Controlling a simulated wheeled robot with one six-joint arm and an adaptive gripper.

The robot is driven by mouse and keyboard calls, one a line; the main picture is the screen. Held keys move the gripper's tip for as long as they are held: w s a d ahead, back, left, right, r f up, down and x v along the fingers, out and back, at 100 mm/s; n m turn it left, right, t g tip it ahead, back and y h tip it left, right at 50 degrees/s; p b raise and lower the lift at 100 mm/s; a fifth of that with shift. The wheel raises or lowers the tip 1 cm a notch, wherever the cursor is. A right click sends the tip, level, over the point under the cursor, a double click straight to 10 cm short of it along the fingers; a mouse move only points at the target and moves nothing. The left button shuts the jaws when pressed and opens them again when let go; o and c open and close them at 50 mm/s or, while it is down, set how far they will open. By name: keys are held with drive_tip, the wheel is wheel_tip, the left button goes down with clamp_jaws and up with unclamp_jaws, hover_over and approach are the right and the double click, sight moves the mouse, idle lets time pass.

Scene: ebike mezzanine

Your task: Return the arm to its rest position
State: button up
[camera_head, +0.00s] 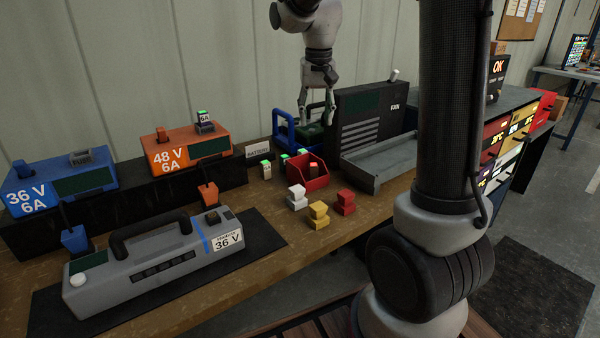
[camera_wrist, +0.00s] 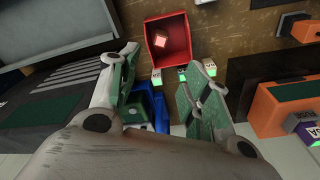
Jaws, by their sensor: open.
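My gripper (camera_head: 318,112) hangs pointing down above the back of the workbench, in front of the wall. In the wrist view my gripper (camera_wrist: 163,95) has its two fingers spread apart with nothing between them. My arm's dark column stands at the right of the head view. A red bin (camera_head: 308,181) with a red block (camera_wrist: 162,41) inside lies on the bench below and in front of the gripper. A blue-framed holder (camera_head: 283,128) stands behind the gripper's fingertips; how far apart they are is hard to tell.
An orange 48 V charger (camera_head: 188,150), a blue 36 V charger (camera_head: 60,185) and a grey 36 V battery (camera_head: 155,262) are at left. White, yellow (camera_head: 318,214) and red blocks sit on the bench front.

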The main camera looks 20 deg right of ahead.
drive_tip(key=s+r+n+t, duration=0.1)
drive_tip(key=s+n+t, duration=0.2)
drive_tip(key=s, duration=2.3)
drive_tip(key=shift+d+r+n, duration=0.25)
drive_tip(key=shift+r+n, duration=0.1)
drive_tip(key=shift+n, duration=0.05)
idle(0.8)
